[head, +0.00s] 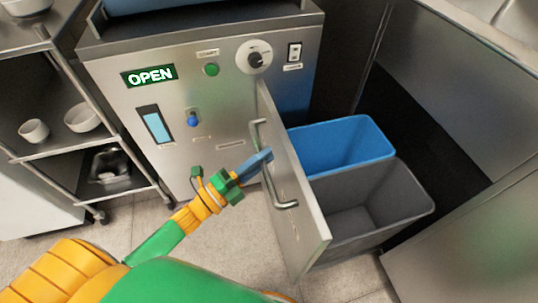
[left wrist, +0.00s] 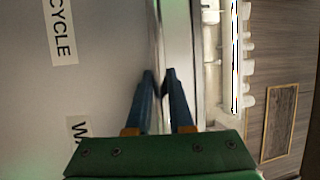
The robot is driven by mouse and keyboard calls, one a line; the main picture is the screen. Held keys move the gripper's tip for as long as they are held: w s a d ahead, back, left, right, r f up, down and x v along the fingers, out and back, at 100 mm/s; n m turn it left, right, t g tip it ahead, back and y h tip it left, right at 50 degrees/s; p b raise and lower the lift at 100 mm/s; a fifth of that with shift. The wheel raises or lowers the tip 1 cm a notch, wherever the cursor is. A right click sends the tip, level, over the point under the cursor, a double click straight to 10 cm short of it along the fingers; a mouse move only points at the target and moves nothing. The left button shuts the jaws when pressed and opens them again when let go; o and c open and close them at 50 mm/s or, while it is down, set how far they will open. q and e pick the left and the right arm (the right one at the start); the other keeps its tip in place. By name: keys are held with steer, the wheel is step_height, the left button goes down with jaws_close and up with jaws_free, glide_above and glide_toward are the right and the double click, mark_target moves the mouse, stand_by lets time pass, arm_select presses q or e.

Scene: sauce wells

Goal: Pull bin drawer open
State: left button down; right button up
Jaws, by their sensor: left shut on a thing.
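The bin drawer's steel front panel (head: 292,185) stands out from the cabinet, with a blue bin (head: 388,153) and a grey bin (head: 425,205) exposed behind it. A long bar handle (head: 264,140) runs along the panel's outer face. My left gripper (head: 264,158) is at the handle, shut on it. In the left wrist view the two blue fingers (left wrist: 160,90) reach towards a pale vertical bar, beside a grey panel with partly visible labels reading "CYCLE" (left wrist: 61,32) and "WA". The exact finger contact is hard to see. My right gripper is not in view.
A steel machine (head: 190,80) with a lit OPEN sign (head: 149,76) stands behind the drawer. A shelf rack (head: 75,115) with bowls is at the left. A steel counter (head: 480,230) is close on the right. Tiled floor (head: 250,235) is free in front.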

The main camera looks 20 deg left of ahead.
arm_select(q)
steer(key=c, duration=0.8)
jaws_free()
steer(key=v, duration=0.7)
